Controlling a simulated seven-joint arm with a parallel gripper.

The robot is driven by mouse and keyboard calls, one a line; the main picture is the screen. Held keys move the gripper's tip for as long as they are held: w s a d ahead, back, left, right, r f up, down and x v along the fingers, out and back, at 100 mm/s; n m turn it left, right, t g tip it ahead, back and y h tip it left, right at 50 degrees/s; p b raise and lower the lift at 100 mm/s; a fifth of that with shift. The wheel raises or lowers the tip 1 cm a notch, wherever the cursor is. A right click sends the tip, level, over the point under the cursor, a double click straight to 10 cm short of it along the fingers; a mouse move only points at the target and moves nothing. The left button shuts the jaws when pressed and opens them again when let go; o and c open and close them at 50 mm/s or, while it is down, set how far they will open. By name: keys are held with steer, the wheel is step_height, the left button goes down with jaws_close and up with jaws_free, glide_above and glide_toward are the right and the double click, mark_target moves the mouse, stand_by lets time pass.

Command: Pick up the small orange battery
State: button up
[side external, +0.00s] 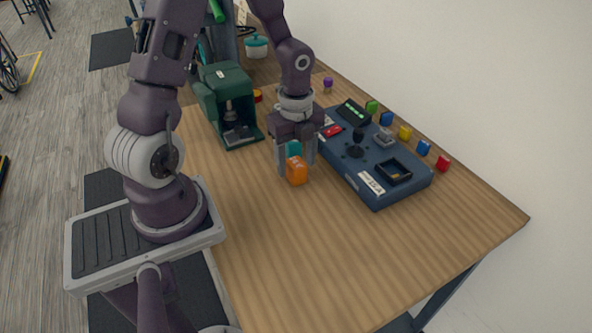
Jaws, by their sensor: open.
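The small orange battery (297,171) stands on the wooden table, left of the blue control box. My gripper (296,166) points down at the battery, with its fingers open. One finger shows left of the battery and one to its right and a little behind. From this view I cannot tell whether either finger touches it. A teal block (294,148) shows just behind the battery, between the fingers and partly hidden.
A blue control box (372,157) with a joystick, a red switch and a dark square socket lies close on the right. Several small coloured blocks line its far side. A green machine (228,103) stands at the left. The front of the table (330,260) is clear.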

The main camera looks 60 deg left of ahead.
step_height(320, 180, down, 3)
steer(key=shift+r, duration=0.1)
steer(key=shift+c, duration=0.5)
jaws_close()
